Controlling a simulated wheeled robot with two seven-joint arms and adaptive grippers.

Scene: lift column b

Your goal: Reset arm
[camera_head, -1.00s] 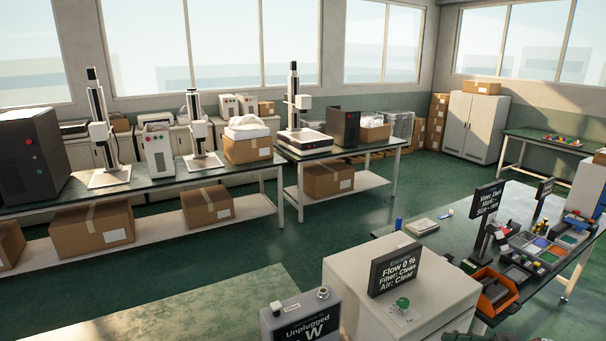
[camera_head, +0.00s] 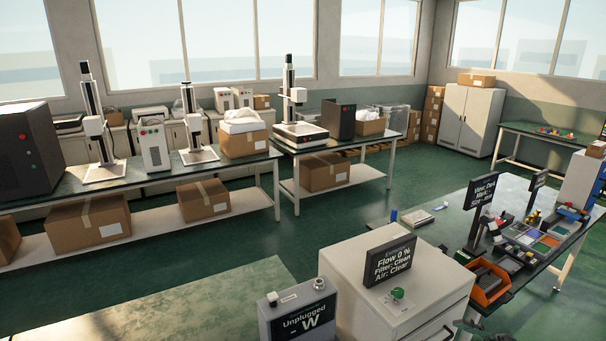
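Neither of my grippers can be made out in the head view. A small dark greenish shape (camera_head: 472,329) shows at the bottom edge, right of the white cabinet; it is cut off and I cannot tell what it is. The task names no object. The white cabinet (camera_head: 345,297) carries a dark sign reading "Flow 0 %, Filter: Clean, Air: Clear" (camera_head: 390,259) and a green knob (camera_head: 397,294). A grey box labelled "Unplugged" (camera_head: 285,317) stands in front of it to the left.
A dark-topped bench with signs (camera_head: 480,192), an orange bin (camera_head: 490,290) and coloured trays (camera_head: 535,237) stands at right. Long benches (camera_head: 150,185) with machines and cartons (camera_head: 88,223) line the back left. Green floor (camera_head: 250,245) lies open between.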

